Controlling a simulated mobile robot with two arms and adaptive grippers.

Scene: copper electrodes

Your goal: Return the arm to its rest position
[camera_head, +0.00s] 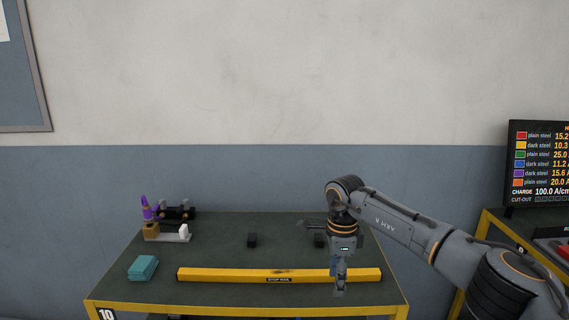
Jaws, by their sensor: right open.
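My right arm comes in from the right, bent at the elbow, with its wrist pointing down over the right part of the table (215,297). My right gripper (340,290) hangs at the right end of the yellow stop rail (230,275), in front of it in the picture. Its jaws are open and nothing shows between them. Whether it touches the rail or the table cannot be told. My left arm and left gripper are not in view.
A teal block (143,267) lies at the table's front left. Behind it stand a small fixture with a white piece (184,232) and a purple cone (146,208). A display board (540,165) is at right.

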